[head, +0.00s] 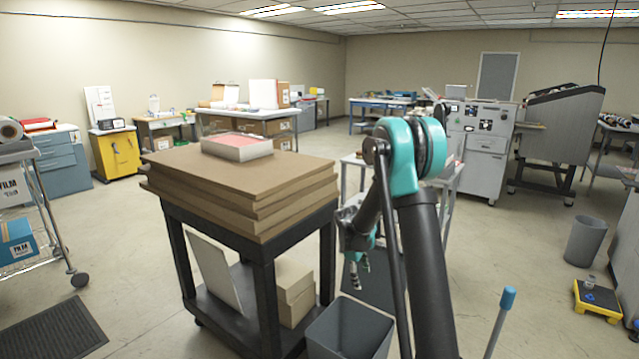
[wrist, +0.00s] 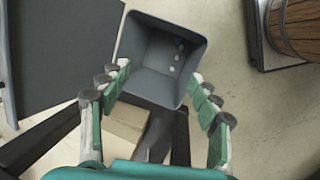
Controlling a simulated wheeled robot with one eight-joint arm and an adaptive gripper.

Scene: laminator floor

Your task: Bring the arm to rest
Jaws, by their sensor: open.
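My arm (head: 428,265) rises in front of the camera in the head view, bent at a teal joint, with its forward part reaching down. My gripper (head: 355,282) hangs to the left of the arm, above a grey bin and beside the black cart. In the wrist view my gripper (wrist: 158,76) has its fingers spread wide with nothing between them. The grey bin (wrist: 138,45) lies below and beyond the fingertips, with a few small pale and blue bits inside. The bin (head: 350,330) also shows at the bottom of the head view.
A black cart (head: 262,275) bears stacked brown boards (head: 240,195) and a tray (head: 237,153) with pink contents, close to my gripper's left. A blue-tipped handle (head: 506,300) stands right. A wooden barrel (wrist: 300,25) shows in the wrist view. Open floor (head: 515,255) lies right.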

